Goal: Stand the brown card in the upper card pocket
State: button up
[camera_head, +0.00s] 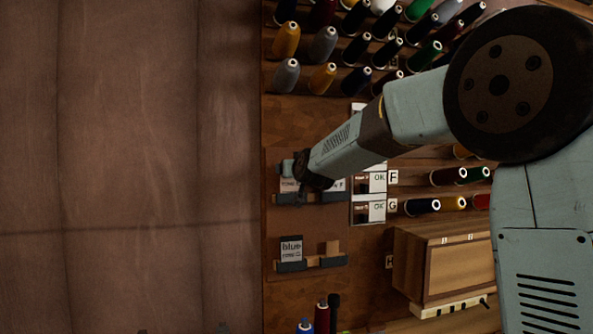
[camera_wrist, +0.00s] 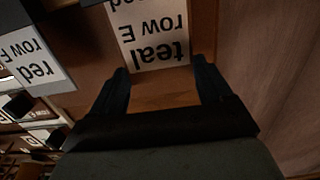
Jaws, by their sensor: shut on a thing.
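My gripper (camera_head: 303,172) is at the upper card pocket (camera_head: 313,199) on the wooden wall. It also shows in the wrist view (camera_wrist: 164,88), with a finger at either side of the brown card (camera_wrist: 164,94). The card has a white label reading "teal row E", upside down in the wrist view. In the head view its label (camera_head: 289,186) shows just above the pocket's dark lip, partly behind my gripper. The card's bottom edge is out of the wrist view, so I cannot tell whether it rests in the pocket.
A "red row F" card (camera_wrist: 32,58) stands beside it. A wooden box (camera_head: 443,262) and thread spools (camera_head: 421,206) are to the right. The left wall is bare.

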jog(key=shift+f, duration=0.25)
jog(key=o, duration=0.7)
jog(key=shift+s, duration=0.15)
jog(key=v, duration=1.3)
jog(key=shift+s+d, duration=0.15)
jog(key=shift+s, duration=0.05)
